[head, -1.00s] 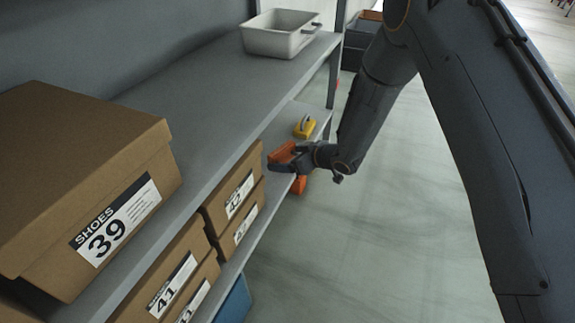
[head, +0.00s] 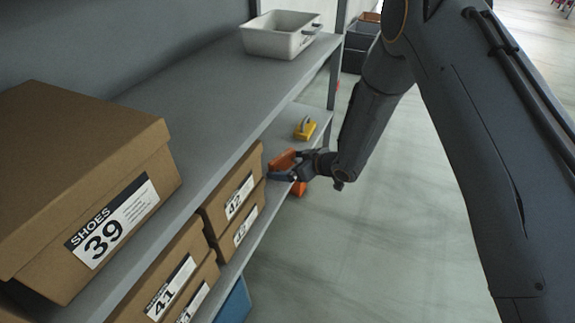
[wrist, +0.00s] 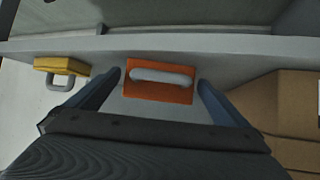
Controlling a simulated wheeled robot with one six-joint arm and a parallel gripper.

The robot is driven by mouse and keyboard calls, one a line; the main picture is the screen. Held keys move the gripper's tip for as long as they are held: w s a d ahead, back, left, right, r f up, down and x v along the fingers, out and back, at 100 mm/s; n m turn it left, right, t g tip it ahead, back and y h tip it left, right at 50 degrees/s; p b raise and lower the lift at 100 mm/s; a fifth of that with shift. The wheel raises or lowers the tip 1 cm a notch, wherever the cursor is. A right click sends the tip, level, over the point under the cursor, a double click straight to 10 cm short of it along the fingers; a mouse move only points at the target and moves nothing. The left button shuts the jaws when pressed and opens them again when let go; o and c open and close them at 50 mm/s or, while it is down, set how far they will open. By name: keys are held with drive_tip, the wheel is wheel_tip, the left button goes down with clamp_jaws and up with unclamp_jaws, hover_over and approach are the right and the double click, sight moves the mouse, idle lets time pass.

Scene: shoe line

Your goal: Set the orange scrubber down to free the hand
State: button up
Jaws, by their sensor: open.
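The orange scrubber (wrist: 158,91) has a pale grey handle and appears to rest on the light grey lower shelf (wrist: 225,45). In the wrist view it lies between the two fingers of my gripper (wrist: 160,82), with a gap on each side. My gripper is open and around the scrubber, not clamped on it. In the head view the orange scrubber (head: 282,160) is partly hidden by my gripper (head: 284,172), beside the stacked shoe boxes on the lower shelf.
A yellow scrubber (head: 305,130) sits farther along the lower shelf. Brown shoe boxes (head: 235,200) stand on the near side. An orange patch (head: 299,188) shows below my gripper. The upper shelf holds a grey bin (head: 280,38) and a size 39 box (head: 90,170).

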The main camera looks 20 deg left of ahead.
drive_tip(key=s+d+r+m+t+h+p, duration=0.1)
drive_tip(key=s+d+r+m+h+p, duration=0.2)
drive_tip(key=d+r, duration=0.5)
drive_tip(key=s+d+r+h, duration=0.3)
drive_tip(key=s+d+r, duration=0.2)
drive_tip(key=d+r, duration=0.3)
drive_tip(key=s+d+r+m+g+h, duration=0.1)
drive_tip(key=s+d+r, duration=0.1)
drive_tip(key=s, duration=0.6)
drive_tip(key=s+d+r+m+g+h, duration=0.1)
drive_tip(key=s+d+r+g, duration=0.1)
drive_tip(key=s+r, duration=0.3)
drive_tip(key=s+d+r+m+g+h, duration=0.1)
drive_tip(key=s+d+r+g+h, duration=0.1)
drive_tip(key=s, duration=1.1)
drive_tip(key=shift+d+r+m, duration=0.4)
drive_tip(key=shift+d+r, duration=0.25)
drive_tip(key=shift+d, duration=0.05)
drive_tip(key=d+r+m+p, duration=0.3)
drive_tip(key=d+r+p, duration=0.7)
drive_tip(key=r+p, duration=0.2)
drive_tip(key=d+r+m+p, duration=0.3)
drive_tip(key=d+r+p, duration=0.6)
drive_tip(key=r+p, duration=0.4)
drive_tip(key=p, duration=0.2)
drive_tip(key=shift+s+d+r+m+h+p, duration=0.2)
drive_tip(key=shift+d+r+m+h+p, duration=0.1)
drive_tip(key=shift+d+m, duration=0.1)
